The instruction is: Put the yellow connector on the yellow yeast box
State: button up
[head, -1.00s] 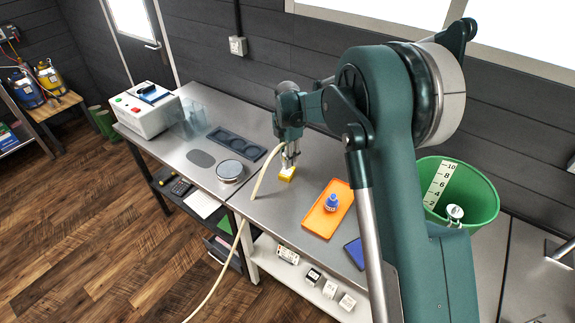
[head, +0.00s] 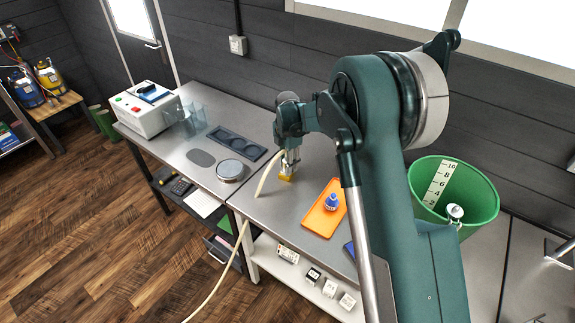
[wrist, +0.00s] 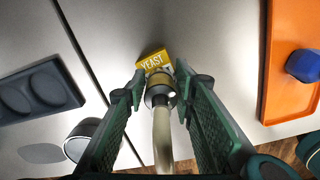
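The yellow yeast box (head: 286,178) stands on the steel bench; its lettered top shows in the wrist view (wrist: 152,61). My gripper (head: 290,158) is right above it, pointing down. In the wrist view its fingers (wrist: 160,88) are on either side of the connector (wrist: 160,96), a metallic cylinder with a pale hose (wrist: 162,140), and appear shut on it. The connector's end overlaps the box's near edge in that view. Whether it touches the box I cannot tell. Its yellow part is not clear.
A round scale (head: 230,171) and a dark recessed holder (head: 237,144) are to the left. A green bucket (head: 477,190) is at the right. The hose hangs over the bench's front edge.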

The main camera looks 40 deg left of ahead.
jog(key=shift+o, duration=1.3)
jog(key=shift+r, duration=0.25)
notch_tip(320, 180, up, 12)
jog(key=shift+f, duration=0.1)
dwell(0.4)
